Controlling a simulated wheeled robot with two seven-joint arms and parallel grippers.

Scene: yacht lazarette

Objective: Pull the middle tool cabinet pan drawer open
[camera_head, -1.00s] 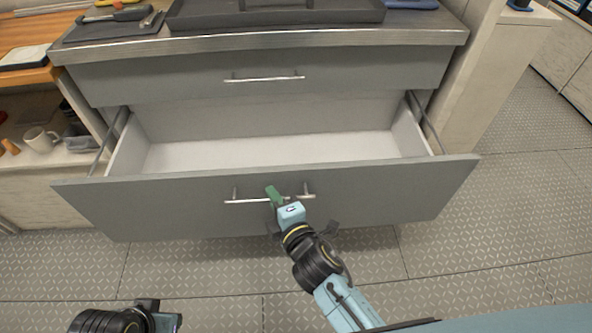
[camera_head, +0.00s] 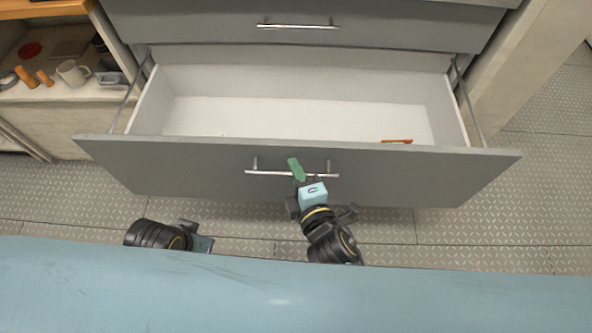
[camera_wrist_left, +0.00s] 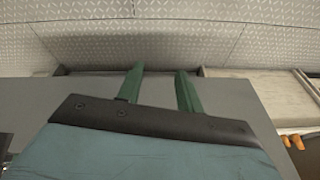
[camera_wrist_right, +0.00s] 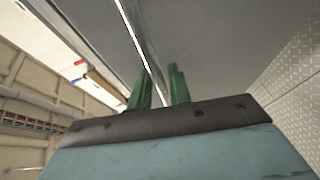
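The grey middle drawer (camera_head: 200,165) stands pulled out from the cabinet, its pale, mostly bare interior (camera_head: 290,115) showing. Its silver bar handle (camera_head: 270,173) is on the front face. My right gripper (camera_head: 298,172) is at this handle, near the middle of the bar. In the right wrist view, the bar (camera_wrist_right: 138,35) runs down between the two close green fingers (camera_wrist_right: 160,88), which appear shut on it. My left gripper (camera_wrist_left: 160,92) is open and empty, with its green fingers apart. In the head view, it hangs low, in front of the drawer's left half, apart from it.
A closed grey drawer (camera_head: 200,25) with its own handle (camera_head: 298,26) is above. A small orange-red item (camera_head: 397,141) shows inside the open drawer, near the front right. A shelf at left holds a white mug (camera_head: 72,72). Patterned floor (camera_head: 480,225) is free at right.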

